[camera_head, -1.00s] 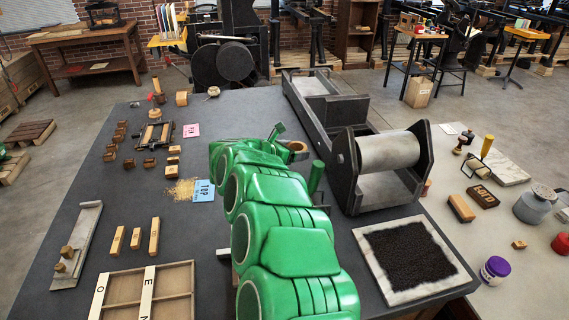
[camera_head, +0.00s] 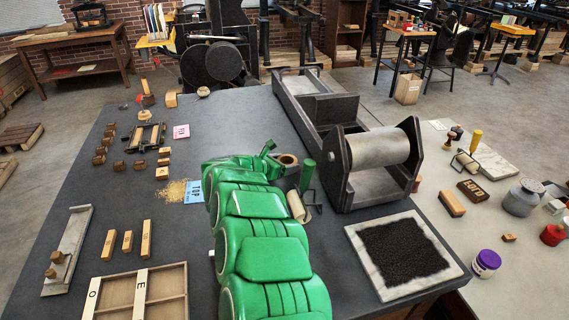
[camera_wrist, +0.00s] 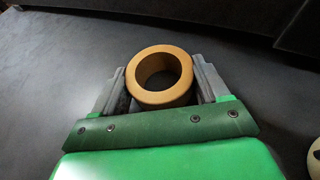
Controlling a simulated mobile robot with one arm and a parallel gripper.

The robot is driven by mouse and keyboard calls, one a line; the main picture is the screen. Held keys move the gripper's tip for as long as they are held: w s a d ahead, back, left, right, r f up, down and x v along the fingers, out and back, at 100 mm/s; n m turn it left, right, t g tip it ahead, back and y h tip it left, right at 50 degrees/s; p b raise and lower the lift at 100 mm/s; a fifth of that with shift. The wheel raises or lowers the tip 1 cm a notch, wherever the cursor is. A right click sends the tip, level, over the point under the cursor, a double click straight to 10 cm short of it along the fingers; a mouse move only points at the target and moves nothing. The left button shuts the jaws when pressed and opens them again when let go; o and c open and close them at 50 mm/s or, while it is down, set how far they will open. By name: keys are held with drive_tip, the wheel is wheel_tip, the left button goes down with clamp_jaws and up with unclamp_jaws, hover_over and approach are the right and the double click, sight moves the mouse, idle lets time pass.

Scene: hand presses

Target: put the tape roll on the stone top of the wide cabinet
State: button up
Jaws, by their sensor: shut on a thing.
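The tape roll (camera_wrist: 160,99) is a tan ring with an open middle, between the two grey fingers of my gripper (camera_wrist: 158,88) in the wrist view. My gripper is shut on it. In the head view the roll (camera_head: 293,157) shows just beyond my green arm, over the dark table top (camera_head: 130,205), left of the roller press. I cannot tell if it touches the surface. A pale top (camera_head: 510,285) lies at the right, lower in the picture. I cannot tell which of the two is the wide cabinet's stone top.
The roller press (camera_head: 380,160) stands close right of my gripper. A green-handled roller (camera_head: 297,206) lies beside my arm. A framed black pad (camera_head: 362,275) is at front right. Wood blocks and a tray (camera_head: 165,312) are on the left.

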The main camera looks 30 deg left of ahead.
drive_tip(key=o, duration=1.1)
drive_tip(key=shift+c, duration=0.2)
drive_tip(key=shift+s+r, duration=0.1)
drive_tip(key=shift+r, duration=0.05)
drive_tip(key=shift+v, duration=3.7)
